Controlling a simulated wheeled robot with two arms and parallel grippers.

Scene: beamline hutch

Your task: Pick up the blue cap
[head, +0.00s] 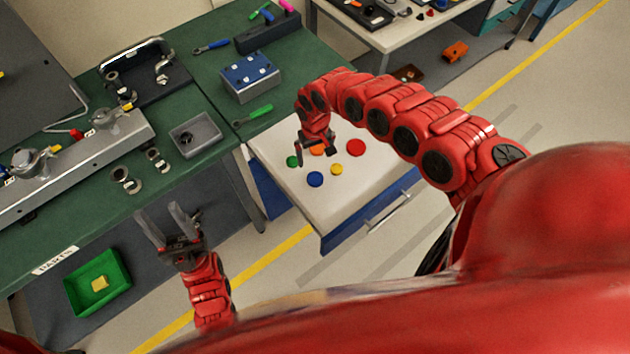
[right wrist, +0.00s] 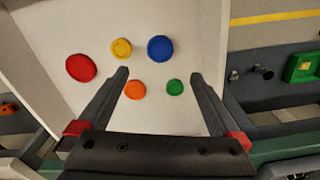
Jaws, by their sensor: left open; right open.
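The blue cap (head: 315,179) lies on the white surface of an open drawer (head: 270,150), nearest the drawer's front left among several caps. In the right wrist view the blue cap (right wrist: 160,49) is beyond the fingertips, a little above the gap between them. My right gripper (head: 317,152) is open and empty above the drawer, behind the blue cap in the head view; its two fingers also show in the right wrist view (right wrist: 160,80). My left gripper (head: 170,222) is open and empty, away to the left near the bench's front edge.
A yellow cap (head: 337,169), a red cap (head: 356,148), a green cap (head: 293,161) and an orange cap (right wrist: 135,89) lie around the blue one. The green bench (head: 180,80) holds tools and fixtures. A green bin (head: 125,265) sits low at left.

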